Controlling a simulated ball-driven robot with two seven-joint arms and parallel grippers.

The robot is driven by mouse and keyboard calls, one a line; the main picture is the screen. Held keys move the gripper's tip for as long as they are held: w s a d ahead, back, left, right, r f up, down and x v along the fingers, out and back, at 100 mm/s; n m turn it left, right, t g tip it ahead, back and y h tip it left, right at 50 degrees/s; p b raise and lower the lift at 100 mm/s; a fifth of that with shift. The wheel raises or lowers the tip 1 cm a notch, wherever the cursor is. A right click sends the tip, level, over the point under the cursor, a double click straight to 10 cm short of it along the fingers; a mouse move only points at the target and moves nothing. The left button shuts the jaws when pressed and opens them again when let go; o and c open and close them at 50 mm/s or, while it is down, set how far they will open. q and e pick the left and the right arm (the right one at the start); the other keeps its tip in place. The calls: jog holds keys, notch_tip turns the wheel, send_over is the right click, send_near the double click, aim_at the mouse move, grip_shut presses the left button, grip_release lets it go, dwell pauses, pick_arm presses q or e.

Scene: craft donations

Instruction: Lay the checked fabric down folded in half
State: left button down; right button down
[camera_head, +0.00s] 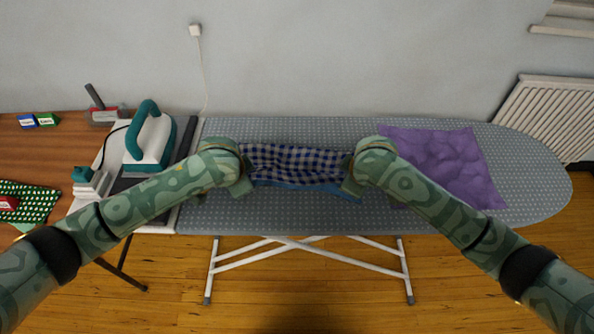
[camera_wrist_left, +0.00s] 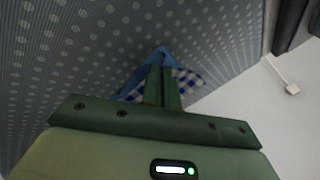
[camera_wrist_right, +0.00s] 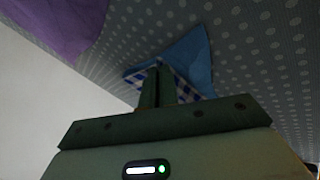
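The checked fabric (camera_head: 295,162), navy and white, spans between my two grippers over the middle of the ironing board in the head view. A plain blue layer (camera_head: 318,188) shows along its front edge. My left gripper (camera_wrist_left: 163,85) has its fingers together with blue and checked cloth at the tips. My right gripper (camera_wrist_right: 158,82) also has its fingers together, with checked cloth (camera_wrist_right: 182,88) and a blue corner (camera_wrist_right: 190,58) around the tips. In the head view the forearms hide the fingertips. I cannot tell how much of the cloth touches the board.
The grey dotted ironing board (camera_head: 270,215) has free room at its front and right end. A purple cloth (camera_head: 445,163) lies on its right half. A teal iron (camera_head: 150,138) stands at the left end. A green dotted cloth (camera_head: 30,200) lies on the wooden table (camera_head: 50,155).

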pick_arm(q)
jog(key=shift+a, duration=0.35)
pick_arm(e)
jog(key=shift+d, duration=0.3)
pick_arm(q)
jog(key=c, duration=1.4)
grip_release()
jog(key=shift+d, duration=0.1)
pick_arm(e)
jog(key=c, duration=1.4)
grip_release()
pick_arm(q)
jog(key=shift+o, duration=0.4)
jog(key=shift+s+d, duration=0.1)
jog(key=shift+d, duration=0.05)
pick_arm(e)
jog(key=shift+o, duration=0.4)
jog(key=shift+s+a, duration=0.1)
jog(key=shift+a, duration=0.1)
jog(key=shift+s+f, duration=0.1)
